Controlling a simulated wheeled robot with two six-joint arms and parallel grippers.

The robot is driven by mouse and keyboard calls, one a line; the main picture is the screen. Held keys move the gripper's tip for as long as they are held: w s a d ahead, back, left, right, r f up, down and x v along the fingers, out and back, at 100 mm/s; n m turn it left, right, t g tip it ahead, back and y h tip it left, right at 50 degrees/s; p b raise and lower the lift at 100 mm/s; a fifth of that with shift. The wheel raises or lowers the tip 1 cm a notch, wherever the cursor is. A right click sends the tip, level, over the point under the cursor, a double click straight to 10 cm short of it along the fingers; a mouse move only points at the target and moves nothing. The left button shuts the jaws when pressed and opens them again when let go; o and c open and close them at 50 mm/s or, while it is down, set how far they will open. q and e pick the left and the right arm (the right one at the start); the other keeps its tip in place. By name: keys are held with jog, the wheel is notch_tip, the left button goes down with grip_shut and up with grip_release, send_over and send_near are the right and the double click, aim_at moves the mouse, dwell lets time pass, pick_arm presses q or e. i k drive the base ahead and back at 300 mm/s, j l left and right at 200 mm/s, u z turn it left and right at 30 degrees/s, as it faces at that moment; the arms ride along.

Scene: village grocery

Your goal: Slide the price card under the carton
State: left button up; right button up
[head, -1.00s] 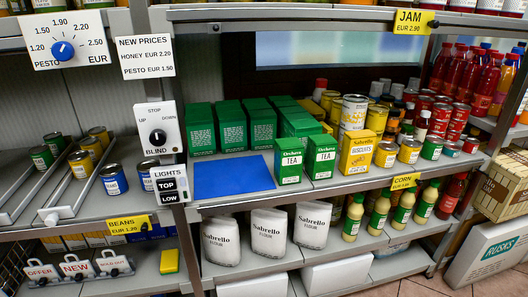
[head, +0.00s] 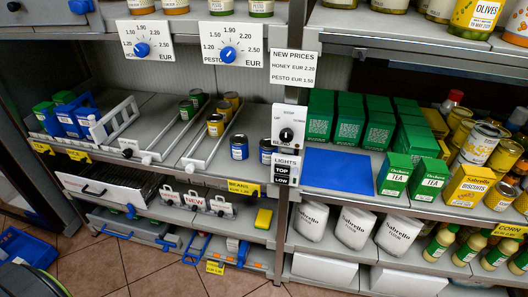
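Several yellow price cards show: one for beans (head: 245,188) on the shelf edge, one for corn (head: 510,231) at the right edge, and a low one (head: 215,267) near the floor. Cartons on the middle shelf include two green-and-white tea cartons (head: 395,176) (head: 428,180) and a yellow biscuits carton (head: 467,187). I cannot tell which card or carton is meant. A flat blue sheet (head: 337,172) lies on the shelf left of the tea cartons. Neither of my grippers is in view.
Sliding lanes with cans (head: 239,147) are left of the blind switch panel (head: 287,130). White flour bags (head: 354,227) stand below the blue sheet. A yellow block (head: 263,218) lies on the lower shelf. The tiled floor (head: 130,268) is open; a blue crate (head: 25,248) is at left.

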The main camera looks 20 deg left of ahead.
aim_at(216, 267)
jog(key=u, duration=1.05)
